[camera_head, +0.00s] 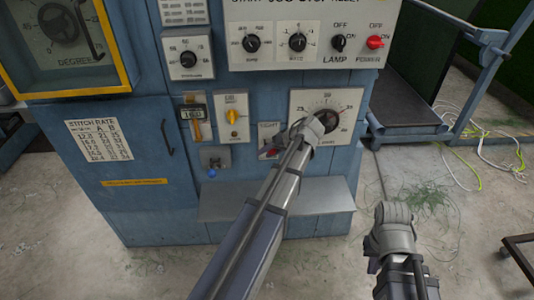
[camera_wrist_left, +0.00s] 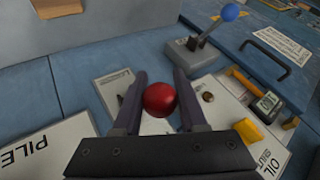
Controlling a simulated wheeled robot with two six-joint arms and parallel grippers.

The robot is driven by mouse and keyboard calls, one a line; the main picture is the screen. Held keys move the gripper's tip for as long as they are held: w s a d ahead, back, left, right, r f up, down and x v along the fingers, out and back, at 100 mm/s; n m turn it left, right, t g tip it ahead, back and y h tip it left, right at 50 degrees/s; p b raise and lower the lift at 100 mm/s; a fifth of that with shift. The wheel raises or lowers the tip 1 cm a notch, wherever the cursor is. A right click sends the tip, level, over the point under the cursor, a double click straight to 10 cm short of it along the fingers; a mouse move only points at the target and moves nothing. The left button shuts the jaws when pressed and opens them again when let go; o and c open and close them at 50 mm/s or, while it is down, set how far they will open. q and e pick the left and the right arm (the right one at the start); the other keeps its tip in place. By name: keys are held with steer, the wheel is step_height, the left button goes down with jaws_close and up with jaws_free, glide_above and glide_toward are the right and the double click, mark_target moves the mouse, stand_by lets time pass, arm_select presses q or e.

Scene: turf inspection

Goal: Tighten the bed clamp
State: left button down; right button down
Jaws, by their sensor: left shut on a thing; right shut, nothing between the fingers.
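The bed clamp's red ball knob (camera_wrist_left: 160,100) sits between the two dark fingers of my left gripper (camera_wrist_left: 159,82) in the left wrist view. The fingers are shut on it. In the head view a little red of the knob (camera_head: 270,153) shows beside a small plate marked "TIGHT" (camera_head: 267,140). My left wrist and arm cover much of the clamp there, and its lever is mostly hidden. My right gripper (camera_head: 391,213) is shut and empty, low at the right over the floor, apart from the machine.
Near the clamp are a pile dial (camera_head: 345,100), a yellow switch (camera_head: 233,116) and a blue-knobbed lever (camera_head: 212,165). A grey shelf (camera_head: 230,205) juts out below. A control panel (camera_head: 300,15) overhangs above. Green strands and a cable lie on the floor at right.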

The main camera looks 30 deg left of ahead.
arm_select(q)
steer(key=shift+r, duration=0.1)
steer(key=shift+c, duration=2.3)
jaws_free()
steer(key=p+v, duration=0.5)
steer(key=v, duration=0.3)
steer(key=shift+p, duration=0.3)
steer(key=shift+a, duration=0.1)
